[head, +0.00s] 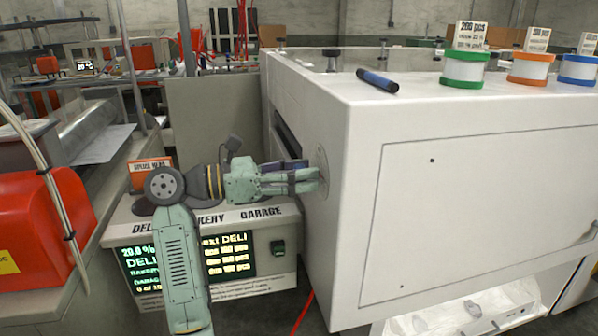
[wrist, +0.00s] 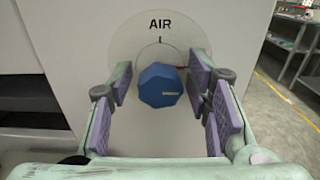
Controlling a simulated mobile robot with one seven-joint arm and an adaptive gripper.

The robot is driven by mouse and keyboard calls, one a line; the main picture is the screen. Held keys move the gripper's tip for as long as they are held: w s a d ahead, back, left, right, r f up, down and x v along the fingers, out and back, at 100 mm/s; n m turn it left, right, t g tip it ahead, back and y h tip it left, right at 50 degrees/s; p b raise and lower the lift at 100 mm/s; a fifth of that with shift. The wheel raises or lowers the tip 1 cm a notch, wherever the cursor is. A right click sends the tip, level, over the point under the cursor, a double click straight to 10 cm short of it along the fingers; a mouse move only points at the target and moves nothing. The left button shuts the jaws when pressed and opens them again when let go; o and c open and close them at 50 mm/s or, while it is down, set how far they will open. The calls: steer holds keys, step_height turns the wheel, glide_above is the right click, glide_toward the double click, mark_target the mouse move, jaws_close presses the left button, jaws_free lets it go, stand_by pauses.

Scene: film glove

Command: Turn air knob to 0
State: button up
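The air knob (wrist: 160,86) is a blue faceted knob in the wrist view, on a round light plate marked "AIR" (wrist: 160,24) on a pale machine wall. A short dark tick sits above it on a thin dial arc. A pale mark on the knob's face lies right of its centre, pointing roughly right. In the head view my gripper (head: 314,180) reaches the left side of the white machine (head: 470,190); the knob is hidden behind the fingers there.
A display box (head: 285,215) with glowing green text stands below my gripper. A red machine (head: 40,235) stands at the left. A blue marker (head: 377,81) and several coloured-band rolls sit on the white machine's top. A grey panel (head: 212,120) stands behind my arm.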

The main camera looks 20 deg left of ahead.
steer(key=c, duration=0.9)
steer(key=shift+c, duration=0.2)
steer(key=shift+n, duration=0.3)
steer(key=n, duration=0.3)
steer(key=shift+a+n+b, duration=0.1)
steer(key=shift+n+b, duration=0.2)
steer(key=shift+b, duration=0.05)
steer(key=n, duration=0.9)
steer(key=shift+w+n, duration=0.1)
steer(key=shift+n, duration=0.3)
steer(key=shift+f+n, duration=0.1)
steer(key=shift+n, duration=1.8)
steer(key=shift+p, duration=0.3)
